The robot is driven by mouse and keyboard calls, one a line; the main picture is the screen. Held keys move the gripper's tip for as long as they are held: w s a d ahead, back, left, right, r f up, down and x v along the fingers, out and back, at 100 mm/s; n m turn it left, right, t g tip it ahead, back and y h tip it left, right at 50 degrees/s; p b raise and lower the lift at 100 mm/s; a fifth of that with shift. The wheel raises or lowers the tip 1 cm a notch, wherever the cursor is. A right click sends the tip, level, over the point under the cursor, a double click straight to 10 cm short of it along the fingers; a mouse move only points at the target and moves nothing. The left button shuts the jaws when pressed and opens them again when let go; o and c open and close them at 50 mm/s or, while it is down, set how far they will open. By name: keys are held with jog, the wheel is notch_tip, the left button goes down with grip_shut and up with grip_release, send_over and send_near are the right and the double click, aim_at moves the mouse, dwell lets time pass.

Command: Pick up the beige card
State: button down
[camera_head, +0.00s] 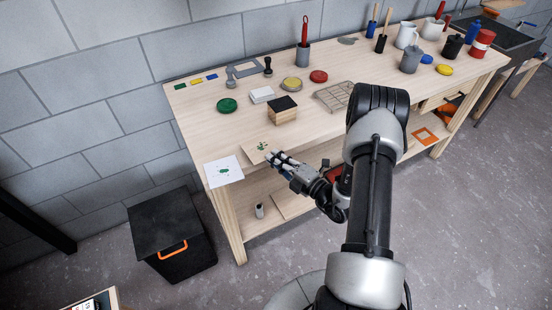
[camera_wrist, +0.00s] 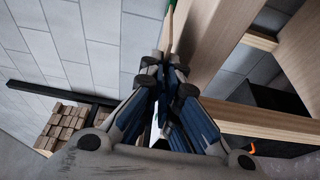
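The beige card (camera_head: 258,149), with a small green print, is at the front left edge of the workbench, tilted in the head view. My gripper (camera_head: 273,158) is at the card's near edge, its fingers reaching in from the front. In the wrist view, my gripper (camera_wrist: 166,66) has its fingertips close together on a thin beige strip, which looks like the card (camera_wrist: 168,42) seen nearly edge-on. The card appears a little apart from the bench top beside it. The fingers hide its near edge.
A white sheet with a green print (camera_head: 224,171) lies at the bench's left corner. A wooden block with a black top (camera_head: 283,110) stands behind the card, and a wire rack (camera_head: 334,96) lies to its right. A black bin (camera_head: 172,238) stands on the floor below left.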

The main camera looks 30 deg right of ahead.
jog(key=s+d+r+p, duration=0.2)
jog(key=s, duration=0.4)
jog(key=s+d+r+p, duration=0.2)
jog(key=s+r+p, duration=0.1)
jog(key=s, duration=0.4)
jog(key=shift+d, duration=0.35)
jog(key=shift+s, duration=0.1)
